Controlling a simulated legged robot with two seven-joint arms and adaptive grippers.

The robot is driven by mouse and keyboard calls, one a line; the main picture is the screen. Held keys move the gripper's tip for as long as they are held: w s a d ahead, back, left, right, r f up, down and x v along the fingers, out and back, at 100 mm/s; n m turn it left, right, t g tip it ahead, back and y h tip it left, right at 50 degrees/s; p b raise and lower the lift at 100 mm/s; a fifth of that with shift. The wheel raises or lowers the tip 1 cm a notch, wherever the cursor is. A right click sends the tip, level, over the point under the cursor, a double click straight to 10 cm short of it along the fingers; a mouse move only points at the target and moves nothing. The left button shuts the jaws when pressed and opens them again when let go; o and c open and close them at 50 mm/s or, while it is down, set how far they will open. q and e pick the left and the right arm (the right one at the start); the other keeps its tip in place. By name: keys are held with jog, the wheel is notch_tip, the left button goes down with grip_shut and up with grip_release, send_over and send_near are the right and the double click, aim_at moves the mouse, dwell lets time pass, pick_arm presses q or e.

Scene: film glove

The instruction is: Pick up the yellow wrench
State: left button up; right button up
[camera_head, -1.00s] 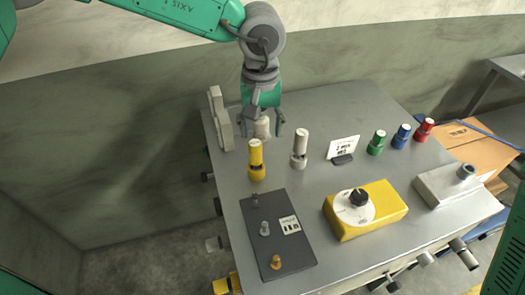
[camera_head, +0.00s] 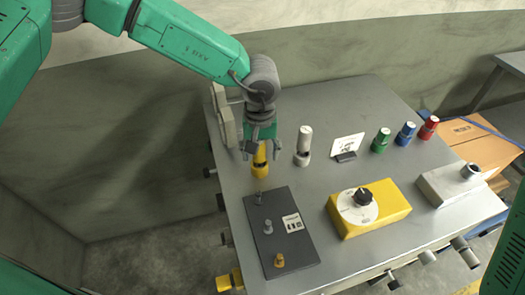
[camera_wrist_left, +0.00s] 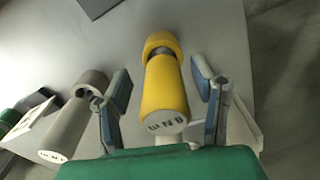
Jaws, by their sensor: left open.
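The yellow wrench (camera_head: 260,170) stands upright on the grey metal table (camera_head: 330,105). My left gripper (camera_head: 262,148) is over it, and its upper part is partly hidden by the fingers in the head view. In the left wrist view the yellow wrench (camera_wrist_left: 165,95) lies between the two open fingers of my left gripper (camera_wrist_left: 163,92), with a gap on each side. The fingers do not appear to touch it. My right gripper does not show.
A white wrench (camera_head: 304,147) stands close to the right, also in the left wrist view (camera_wrist_left: 70,125). A dark plate with pegs (camera_head: 290,245), a yellow box with a dial (camera_head: 390,210), a small sign (camera_head: 347,146) and green, blue and red pieces (camera_head: 381,140) are around.

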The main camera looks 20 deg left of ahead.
pick_arm(q)
jog(key=shift+a, duration=0.55)
grip_shut()
jog(key=shift+d+r, duration=0.1)
jog(key=shift+d, duration=0.35)
jog(key=r, duration=0.9)
jog(key=shift+a+r, duration=0.15)
jog(key=shift+a, duration=0.05)
jog(key=shift+d+r, duration=0.1)
jog(key=shift+r, duration=0.2)
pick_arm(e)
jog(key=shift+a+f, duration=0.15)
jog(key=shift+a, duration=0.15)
pick_arm(q)
jog(key=shift+d, duration=0.15)
jog(key=shift+s, duration=0.1)
